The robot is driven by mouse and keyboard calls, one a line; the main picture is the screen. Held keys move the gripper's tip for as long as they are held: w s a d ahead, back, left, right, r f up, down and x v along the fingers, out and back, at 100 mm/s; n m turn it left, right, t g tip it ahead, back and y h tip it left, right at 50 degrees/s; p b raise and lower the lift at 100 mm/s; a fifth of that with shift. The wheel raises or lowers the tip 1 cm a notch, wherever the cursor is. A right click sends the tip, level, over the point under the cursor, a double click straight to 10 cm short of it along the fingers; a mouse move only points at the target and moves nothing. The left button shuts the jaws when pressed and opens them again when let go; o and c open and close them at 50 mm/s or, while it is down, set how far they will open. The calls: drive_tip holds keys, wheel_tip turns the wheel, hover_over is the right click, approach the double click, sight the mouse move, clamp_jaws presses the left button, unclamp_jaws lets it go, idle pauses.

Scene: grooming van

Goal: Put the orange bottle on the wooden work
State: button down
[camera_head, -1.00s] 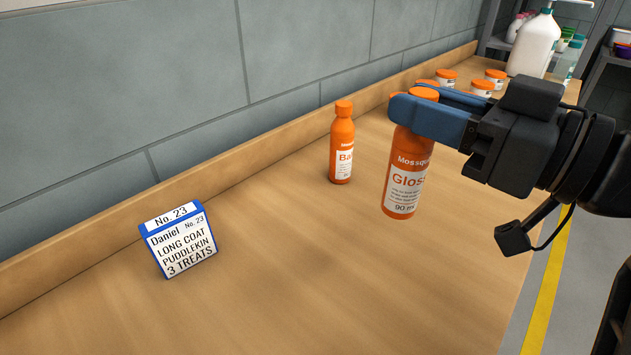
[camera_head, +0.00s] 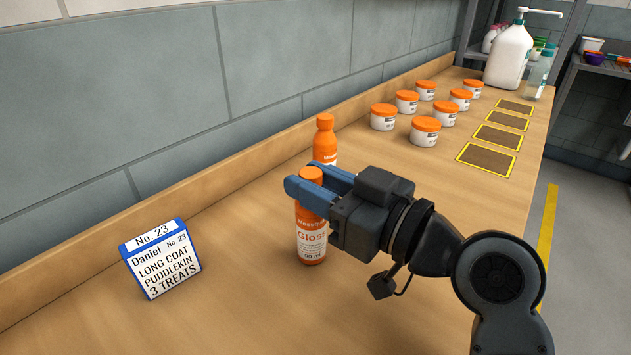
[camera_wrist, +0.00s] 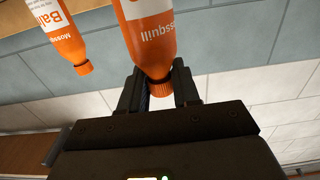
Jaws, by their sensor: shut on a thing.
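An orange bottle (camera_head: 311,240) with a white label reading "Gloss" is upright over the wooden worktop (camera_head: 225,315). My gripper (camera_head: 306,178) is shut on its neck and cap from the right. I cannot tell whether its base touches the wood. A second orange bottle (camera_head: 325,140) stands just behind, its lower part hidden by the held bottle and my gripper. In the wrist view the held bottle (camera_wrist: 148,35) is between the fingers, and the second bottle (camera_wrist: 60,38), labelled "Bal…", is to its left, apart from it.
A blue-edged card (camera_head: 160,262) stands to the left of the held bottle. Several orange-lidded jars (camera_head: 425,132) and several yellow-edged dark pads (camera_head: 487,160) are further back. A white pump bottle (camera_head: 508,57) stands at the far end. The front worktop is bare.

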drive_tip(key=shift+f, duration=0.1)
drive_tip(key=shift+f, duration=0.1)
drive_tip(key=c, duration=0.8)
unclamp_jaws()
drive_tip(key=shift+r, duration=0.25)
drive_tip(key=b+v, duration=0.1)
drive_tip(key=v, duration=1.1)
drive_tip(key=shift+f, duration=0.1)
